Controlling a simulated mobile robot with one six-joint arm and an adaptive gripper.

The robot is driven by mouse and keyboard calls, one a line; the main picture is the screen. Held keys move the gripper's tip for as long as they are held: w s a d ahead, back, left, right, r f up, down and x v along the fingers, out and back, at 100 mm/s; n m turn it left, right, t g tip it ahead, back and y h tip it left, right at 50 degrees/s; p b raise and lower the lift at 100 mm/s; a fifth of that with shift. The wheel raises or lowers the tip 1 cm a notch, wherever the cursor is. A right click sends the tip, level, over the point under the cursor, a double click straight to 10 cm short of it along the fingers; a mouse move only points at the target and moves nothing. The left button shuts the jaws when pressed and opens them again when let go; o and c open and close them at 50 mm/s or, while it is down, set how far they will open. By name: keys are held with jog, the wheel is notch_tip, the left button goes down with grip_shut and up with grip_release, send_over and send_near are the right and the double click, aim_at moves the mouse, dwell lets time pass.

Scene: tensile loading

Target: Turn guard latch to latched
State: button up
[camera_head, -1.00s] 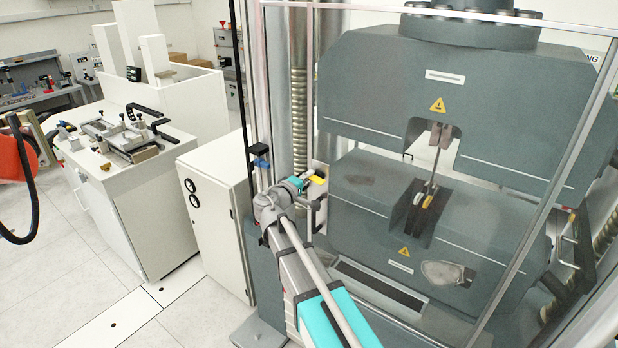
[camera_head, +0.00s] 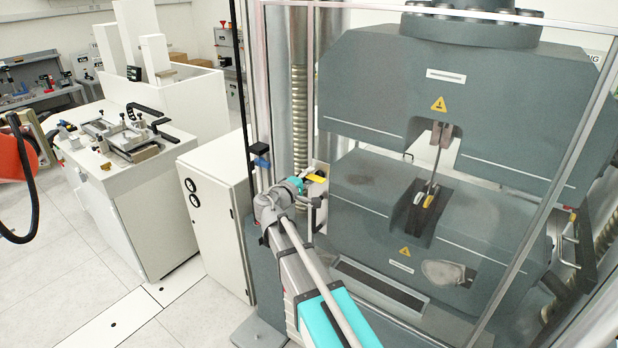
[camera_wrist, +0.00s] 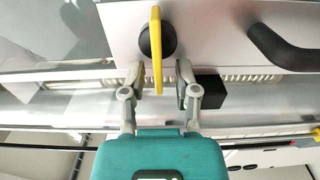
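The guard latch shows as a flat yellow lever (camera_wrist: 156,45) on a round black knob (camera_wrist: 166,40), mounted on a pale plate. In the wrist view the lever is seen edge-on and runs up and down the picture. My gripper (camera_wrist: 160,73) is open, with one finger on each side of the lever's lower end. Gaps show between the lever and both fingers. In the head view the yellow lever (camera_head: 315,178) is small beside my gripper (camera_head: 306,186), at the left post of the guard. My wrist partly hides the latch there.
A black bar handle (camera_wrist: 285,48) and a black block (camera_wrist: 210,92) lie right of the latch in the wrist view. The clear guard and its frame (camera_head: 545,190) stand before the grey testing machine (camera_head: 375,190). A white cabinet (camera_head: 215,215) stands left.

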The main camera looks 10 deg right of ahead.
jog(key=shift+s+a, duration=0.1)
dwell(0.3)
jog(key=v, duration=1.1)
jog(key=shift+s+a, duration=0.25)
jog(key=shift+a, duration=0.05)
jog(key=s+d+f+m+g+y+b, duration=0.2)
jog(key=s+d+f+m+g, duration=0.15)
jog(key=d+f, duration=0.35)
jog(key=s+d+f+m+g+y+b, duration=0.1)
jog(key=s+d+f+m+g+b, duration=0.25)
jog(key=f, duration=0.55)
jog(key=s+d+f+m+g+y+b, duration=0.1)
jog(key=s+f+g+y+b, duration=0.3)
jog(key=s+f+y, duration=0.5)
jog(key=s+f+m+g, duration=0.1)
jog(key=s+f, duration=0.2)
jog(key=shift+g+y, duration=0.4)
